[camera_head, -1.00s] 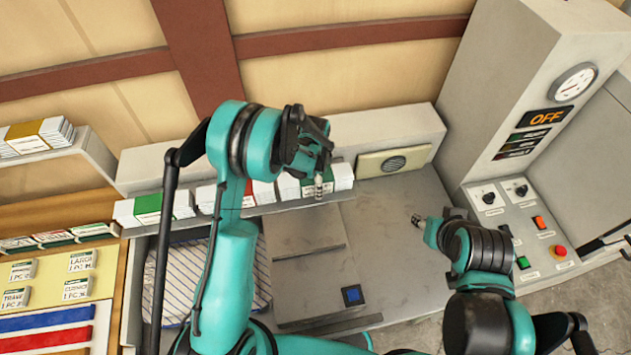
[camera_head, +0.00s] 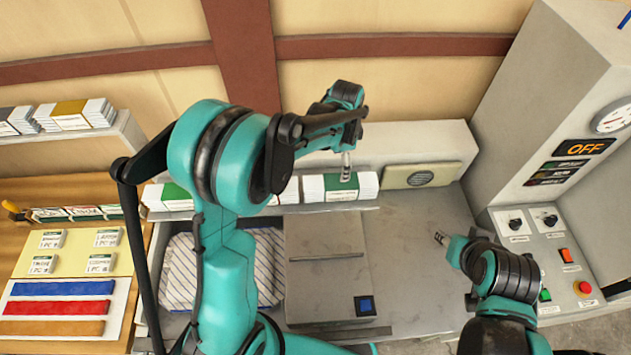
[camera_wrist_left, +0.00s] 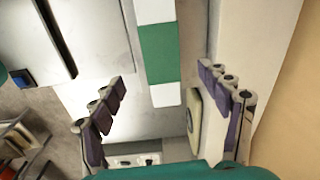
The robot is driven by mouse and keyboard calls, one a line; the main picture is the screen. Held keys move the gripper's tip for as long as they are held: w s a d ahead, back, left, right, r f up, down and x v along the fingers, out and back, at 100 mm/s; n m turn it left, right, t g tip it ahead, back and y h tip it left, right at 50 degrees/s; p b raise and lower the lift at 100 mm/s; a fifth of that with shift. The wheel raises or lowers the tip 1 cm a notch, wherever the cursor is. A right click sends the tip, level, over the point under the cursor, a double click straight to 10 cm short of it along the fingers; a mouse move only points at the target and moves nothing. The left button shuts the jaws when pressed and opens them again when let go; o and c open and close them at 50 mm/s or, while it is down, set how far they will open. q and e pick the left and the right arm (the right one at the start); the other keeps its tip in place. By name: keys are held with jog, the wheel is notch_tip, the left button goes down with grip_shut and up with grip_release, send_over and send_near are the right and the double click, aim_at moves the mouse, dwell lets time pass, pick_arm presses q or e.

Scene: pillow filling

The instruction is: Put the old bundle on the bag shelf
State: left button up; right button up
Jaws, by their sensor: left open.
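A low shelf (camera_head: 292,212) at the back of the bench holds white bundles with coloured bands. A green-banded white bundle (camera_head: 340,188) sits near its right end. A green-banded white bundle also shows between my fingers in the left wrist view (camera_wrist_left: 158,50). I cannot tell which bundle is the old one. My left gripper (camera_head: 347,160) is open and empty above the shelf's right part; its spread fingers show in the wrist view (camera_wrist_left: 168,100). My right gripper (camera_head: 441,239) is over the bench at right; its jaws are too small to read. My left arm hides part of the shelf row.
An upper shelf (camera_head: 125,125) at far left holds more bundles, one gold-banded. Striped cloth (camera_head: 190,270) lies in a recess beside a grey plate (camera_head: 325,250). A control cabinet (camera_head: 545,110) reading OFF stands at right. The bench's right part is bare.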

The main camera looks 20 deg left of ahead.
pick_arm(q)
jog(key=s+a+r+n+t, duration=0.35)
jog(key=s+r+n, duration=0.25)
jog(key=s+r, duration=0.45)
jog(key=s+a+n+t, duration=0.2)
jog(key=s+n, duration=0.4)
jog(key=s, duration=0.4)
jog(key=shift+t, duration=0.55)
jog(key=shift+s+a+r, duration=0.1)
